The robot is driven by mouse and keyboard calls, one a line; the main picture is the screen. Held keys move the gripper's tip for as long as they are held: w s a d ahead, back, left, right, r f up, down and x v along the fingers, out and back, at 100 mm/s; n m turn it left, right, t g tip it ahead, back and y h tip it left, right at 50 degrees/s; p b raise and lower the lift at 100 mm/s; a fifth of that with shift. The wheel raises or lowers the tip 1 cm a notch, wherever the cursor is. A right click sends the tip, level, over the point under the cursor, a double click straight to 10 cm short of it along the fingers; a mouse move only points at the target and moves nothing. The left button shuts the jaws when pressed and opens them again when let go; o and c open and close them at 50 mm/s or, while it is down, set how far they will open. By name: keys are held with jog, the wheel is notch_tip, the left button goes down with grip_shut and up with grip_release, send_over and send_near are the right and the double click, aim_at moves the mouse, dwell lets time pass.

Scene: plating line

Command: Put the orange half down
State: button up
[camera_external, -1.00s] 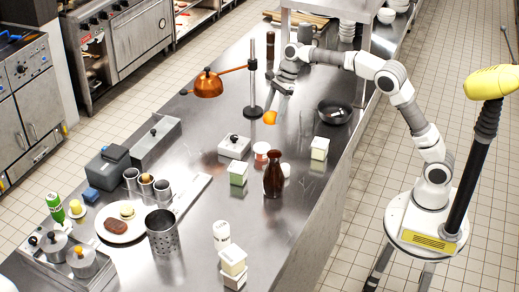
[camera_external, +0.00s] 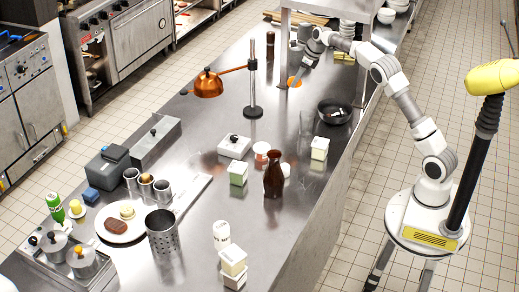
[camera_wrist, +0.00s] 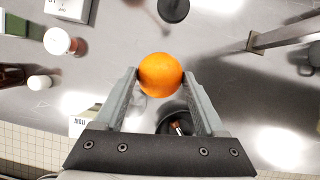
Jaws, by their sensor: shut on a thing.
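The orange half (camera_wrist: 160,75) shows bright orange between the fingertips of my gripper in the wrist view. My gripper (camera_wrist: 160,82) is shut on it. In the external view my gripper (camera_external: 296,77) is over the far part of the steel counter, right of the lamp stand, and the orange half (camera_external: 293,82) shows small at its tips. I cannot tell how high it is above the counter (camera_external: 265,140).
A copper heat lamp (camera_external: 208,84) on a stand is left of my gripper. A dark bowl (camera_external: 334,112) stands to its right, nearer. A shelf on posts (camera_external: 330,12) rises behind.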

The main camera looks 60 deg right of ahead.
notch_tip(320, 180, down, 8)
send_over(265, 128)
jog(key=s, duration=0.2)
notch_tip(265, 128, down, 7)
jog(key=shift+w, duration=0.1)
jog(key=shift+f, duration=2)
jog(key=shift+f, duration=0.1)
